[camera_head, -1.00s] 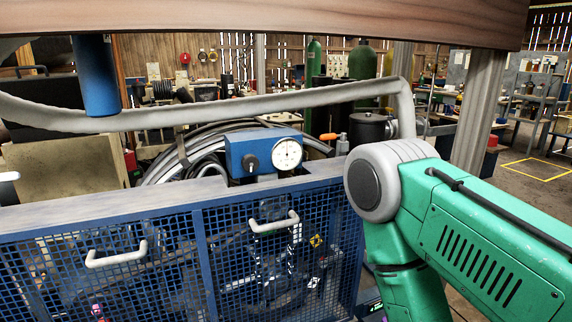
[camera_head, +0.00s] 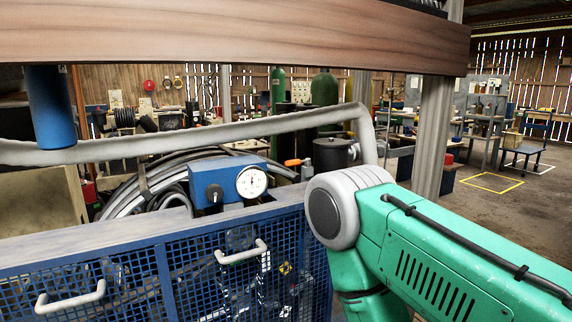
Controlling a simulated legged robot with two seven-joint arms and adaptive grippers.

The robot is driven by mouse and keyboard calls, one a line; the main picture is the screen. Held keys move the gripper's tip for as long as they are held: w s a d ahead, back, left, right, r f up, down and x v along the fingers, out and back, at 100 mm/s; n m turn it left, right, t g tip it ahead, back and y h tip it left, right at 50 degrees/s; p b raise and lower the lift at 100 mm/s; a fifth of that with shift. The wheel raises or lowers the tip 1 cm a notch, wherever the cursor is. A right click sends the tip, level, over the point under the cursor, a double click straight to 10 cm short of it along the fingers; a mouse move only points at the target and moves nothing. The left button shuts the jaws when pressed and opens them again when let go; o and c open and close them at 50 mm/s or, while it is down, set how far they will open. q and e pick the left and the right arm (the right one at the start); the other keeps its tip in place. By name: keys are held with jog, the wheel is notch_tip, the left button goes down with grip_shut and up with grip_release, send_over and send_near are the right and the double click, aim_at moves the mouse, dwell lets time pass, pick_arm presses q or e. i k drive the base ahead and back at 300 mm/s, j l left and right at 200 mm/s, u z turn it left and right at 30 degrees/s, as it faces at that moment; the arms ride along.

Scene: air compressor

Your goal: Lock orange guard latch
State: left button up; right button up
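The air compressor sits behind a blue mesh guard (camera_head: 165,262) with two light grey handles, a right one (camera_head: 241,252) and a lower left one (camera_head: 71,297). A small orange lever (camera_head: 292,162) stands behind the guard, right of a blue gauge box (camera_head: 206,176) with a white dial (camera_head: 251,183). I cannot tell whether this lever is the guard latch. My green and grey right arm covers the lower right, just right of the guard's end. Neither gripper is in view.
A wooden beam (camera_head: 230,34) crosses the top, with a blue cylinder (camera_head: 50,108) under it at left. A grey pipe (camera_head: 200,134) runs across above the guard. Open floor (camera_head: 510,215) lies at far right, beyond a grey post (camera_head: 433,140).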

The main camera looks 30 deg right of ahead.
aim_at(296, 162)
jog(key=l+z, duration=0.15)
jog(key=l, duration=0.3)
jog(key=i+l+z, duration=0.2)
jog(key=l, duration=0.2)
jog(key=i+l+z, duration=0.15)
jog(key=l, duration=0.25)
jog(key=k, duration=0.05)
